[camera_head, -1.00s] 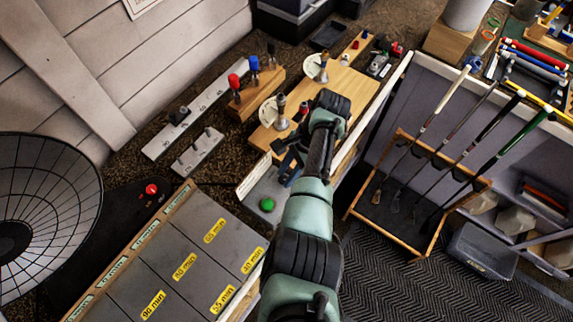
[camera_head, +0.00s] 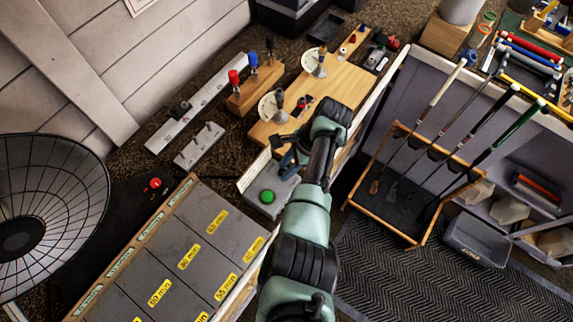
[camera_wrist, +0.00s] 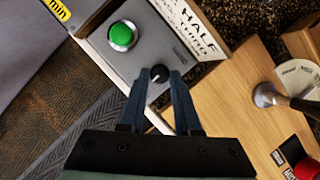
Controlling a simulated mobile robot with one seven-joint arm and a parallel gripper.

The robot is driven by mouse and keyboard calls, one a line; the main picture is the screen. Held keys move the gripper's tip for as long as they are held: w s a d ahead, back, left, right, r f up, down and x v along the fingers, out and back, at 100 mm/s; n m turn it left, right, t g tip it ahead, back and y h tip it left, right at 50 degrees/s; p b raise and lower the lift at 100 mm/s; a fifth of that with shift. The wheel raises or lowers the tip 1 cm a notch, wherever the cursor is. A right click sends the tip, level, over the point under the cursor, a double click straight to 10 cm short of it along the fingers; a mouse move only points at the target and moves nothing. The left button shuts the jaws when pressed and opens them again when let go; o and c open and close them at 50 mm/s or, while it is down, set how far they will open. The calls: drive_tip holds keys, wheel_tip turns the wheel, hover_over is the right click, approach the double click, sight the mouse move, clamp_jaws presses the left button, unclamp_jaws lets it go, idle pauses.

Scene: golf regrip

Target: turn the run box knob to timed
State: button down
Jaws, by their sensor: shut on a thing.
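The run box (camera_head: 257,184) is a light grey box with a green button (camera_head: 267,197), left of my forearm in the head view. In the wrist view the box (camera_wrist: 147,45) shows the green button (camera_wrist: 122,36) and a small black knob (camera_wrist: 159,74) with a white pointer mark. My gripper (camera_wrist: 160,76) has its two blue fingers on either side of the knob and is shut on it. Small lettering beside the knob is too small to read. In the head view my gripper (camera_head: 288,165) is over the box's far end, and the knob is hidden.
A wooden board (camera_head: 345,85) with dials and posts lies just beyond the box. A white lettered card (camera_wrist: 195,30) stands along the box edge. Grey panels with yellow minute labels (camera_head: 190,256) are at lower left. A golf club rack (camera_head: 415,190) stands to the right.

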drive_tip(key=c, duration=0.9)
unclamp_jaws()
drive_tip(key=shift+f, duration=0.1)
drive_tip(key=b+v, duration=0.2)
drive_tip(key=v, duration=1.1)
